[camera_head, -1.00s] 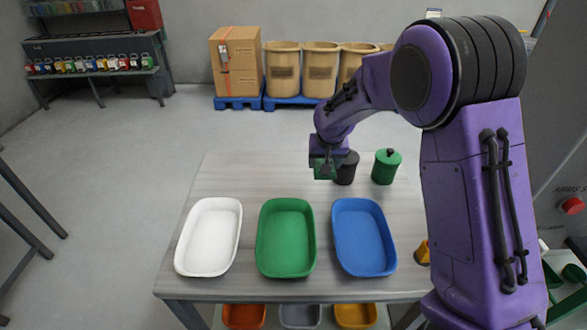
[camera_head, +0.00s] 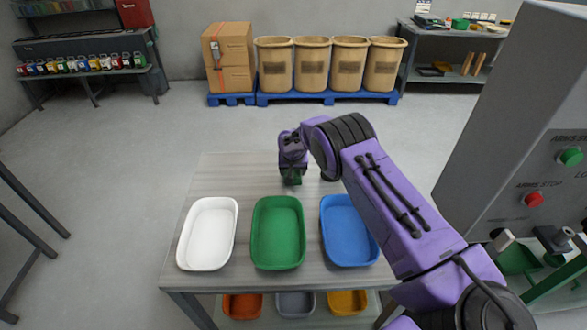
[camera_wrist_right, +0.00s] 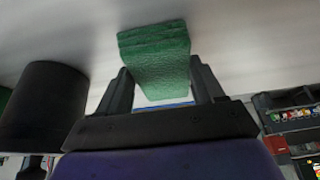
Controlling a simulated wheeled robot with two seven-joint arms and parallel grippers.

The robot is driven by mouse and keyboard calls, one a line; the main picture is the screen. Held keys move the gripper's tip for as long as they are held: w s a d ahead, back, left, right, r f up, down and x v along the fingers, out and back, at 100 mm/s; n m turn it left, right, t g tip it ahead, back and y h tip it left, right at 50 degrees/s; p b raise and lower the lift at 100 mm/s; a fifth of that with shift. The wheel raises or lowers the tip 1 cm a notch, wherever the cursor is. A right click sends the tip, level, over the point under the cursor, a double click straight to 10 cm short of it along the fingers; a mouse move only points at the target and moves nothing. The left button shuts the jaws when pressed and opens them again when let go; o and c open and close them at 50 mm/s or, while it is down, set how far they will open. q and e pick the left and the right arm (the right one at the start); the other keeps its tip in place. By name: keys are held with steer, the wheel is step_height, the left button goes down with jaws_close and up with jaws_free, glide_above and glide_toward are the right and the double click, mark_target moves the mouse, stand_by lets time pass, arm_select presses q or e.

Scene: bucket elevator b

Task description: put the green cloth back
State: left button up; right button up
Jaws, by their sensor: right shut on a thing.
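The green cloth (camera_wrist_right: 158,60) looks like a folded, textured block in the right wrist view. My right gripper (camera_wrist_right: 160,88) is shut on it, with one dark finger on each side. In the head view, my right gripper (camera_head: 292,177) points down over the far part of the table, behind the green tray (camera_head: 278,262). A little of the cloth (camera_head: 293,180) shows at its tip. I cannot tell whether the cloth touches the tabletop. My left gripper is not in view.
A white tray (camera_head: 206,262) and a blue tray (camera_head: 350,258) flank the green tray; all three look empty. A black canister (camera_wrist_right: 42,105) stands beside the gripper in the wrist view. The table's far left (camera_head: 225,172) is clear. A control cabinet (camera_head: 500,150) stands at right.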

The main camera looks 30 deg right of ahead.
steer(key=shift+f, duration=0.15)
steer(key=o, duration=0.9)
steer(key=shift+o, duration=0.2)
steer(key=shift+s+r, duration=0.1)
steer(key=shift+r, duration=0.1)
steer(key=b+v, duration=0.2)
steer(key=v, duration=1)
